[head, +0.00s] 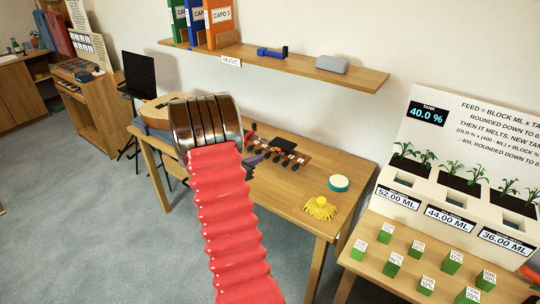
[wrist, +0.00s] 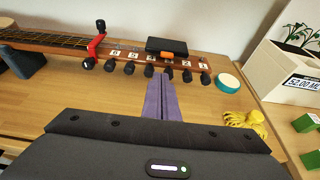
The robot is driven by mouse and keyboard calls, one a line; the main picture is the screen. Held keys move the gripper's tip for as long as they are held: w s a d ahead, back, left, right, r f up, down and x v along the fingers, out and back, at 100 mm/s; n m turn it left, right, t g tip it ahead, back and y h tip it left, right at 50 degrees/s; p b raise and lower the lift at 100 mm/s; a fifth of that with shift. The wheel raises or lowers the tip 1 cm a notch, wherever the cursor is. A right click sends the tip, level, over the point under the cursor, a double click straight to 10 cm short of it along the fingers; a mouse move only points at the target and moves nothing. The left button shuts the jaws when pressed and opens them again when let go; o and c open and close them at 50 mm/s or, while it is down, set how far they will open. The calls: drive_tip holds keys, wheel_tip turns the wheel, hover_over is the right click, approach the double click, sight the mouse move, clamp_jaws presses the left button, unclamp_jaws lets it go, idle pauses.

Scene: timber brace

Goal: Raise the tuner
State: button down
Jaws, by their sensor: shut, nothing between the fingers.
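A guitar headstock (wrist: 190,63) lies along the table, with several black pegs and number labels. A black box-shaped device with an orange part, apparently the tuner (wrist: 168,46), sits on the headstock; it also shows in the head view (head: 284,144). Its screen, if any, cannot be made out. My gripper (wrist: 161,76) has purple fingers, shut and empty. In the wrist view the fingertips point at the row of pegs, just below the tuner; whether they touch a peg is unclear. In the head view my red arm partly hides my gripper (head: 256,157) and the guitar.
A red capo-like clamp (wrist: 97,46) sits on the neck. A teal-rimmed round tin (head: 338,183) and a yellow tasselled object (head: 320,208) lie right of the headstock. A wall shelf (head: 300,66) hangs above. Planters (head: 450,195) and green blocks (head: 418,249) stand at right.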

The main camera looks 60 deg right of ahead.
approach(282, 145)
drive_tip(key=d+f, duration=0.2)
drive_tip(key=w+d+f, duration=0.1)
drive_tip(key=d+f, duration=0.1)
drive_tip(key=f, duration=0.1)
drive_tip(key=shift+w+a, duration=0.15)
drive_tip(key=shift+w, duration=0.1)
idle(0.5)
